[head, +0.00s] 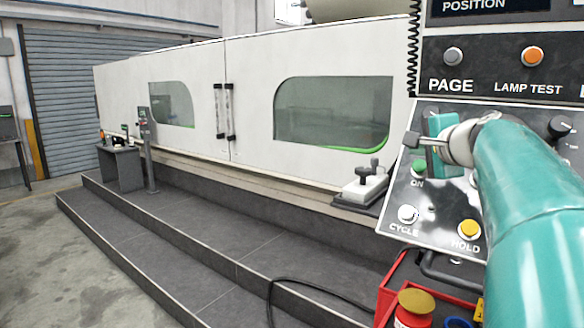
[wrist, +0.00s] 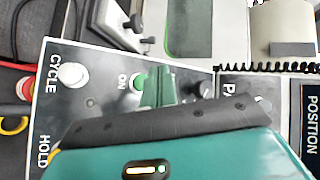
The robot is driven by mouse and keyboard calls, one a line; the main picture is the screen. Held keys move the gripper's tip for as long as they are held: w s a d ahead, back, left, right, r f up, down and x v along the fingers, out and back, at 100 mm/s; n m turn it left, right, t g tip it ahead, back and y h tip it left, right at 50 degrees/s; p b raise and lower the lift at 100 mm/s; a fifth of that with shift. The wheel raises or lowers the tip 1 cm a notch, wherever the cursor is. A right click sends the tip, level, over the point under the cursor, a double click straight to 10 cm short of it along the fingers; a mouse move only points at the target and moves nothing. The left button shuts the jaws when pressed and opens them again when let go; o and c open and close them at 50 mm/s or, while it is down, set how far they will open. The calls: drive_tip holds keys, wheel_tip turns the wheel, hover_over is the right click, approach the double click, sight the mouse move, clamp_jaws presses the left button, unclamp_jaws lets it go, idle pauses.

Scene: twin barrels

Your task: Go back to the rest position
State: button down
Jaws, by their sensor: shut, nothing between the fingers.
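My gripper (head: 413,140) is at the end of my teal arm, in front of the tilted control panel (head: 392,228) at the right of the head view. Its fingers are shut with nothing between them. They point left in the head view, above the green ON button (head: 417,168). In the wrist view my gripper (wrist: 165,82) appears over the panel beside the green ON button (wrist: 138,82). I cannot tell whether the fingers touch the panel. The gripper hides part of the panel behind it.
The panel also bears a white CYCLE button (head: 408,214), a yellow HOLD button (head: 469,230) and a black knob (head: 561,127). A red box with a yellow-topped knob (head: 416,301) stands below. A white machine (head: 250,110) and dark steps (head: 170,240) lie left. Concrete floor (head: 50,260) is clear.

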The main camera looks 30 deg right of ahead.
drive_tip(key=a+f+n+g+y, duration=0.25)
drive_tip(key=a+f+n, duration=0.25)
drive_tip(key=a+f, duration=0.5)
drive_tip(key=a+f+n+g+y, duration=0.25)
drive_tip(key=a+f+n, duration=0.25)
drive_tip(key=a, duration=0.8)
drive_tip(key=s+a+f+n+g, duration=0.3)
drive_tip(key=s+a+f+n, duration=0.7)
drive_tip(key=f, duration=0.6)
drive_tip(key=s+a, duration=0.2)
drive_tip(key=s, duration=0.1)
drive_tip(key=shift+a+f+g, duration=0.3)
drive_tip(key=shift+f, duration=0.1)
drive_tip(key=shift+d, duration=0.15)
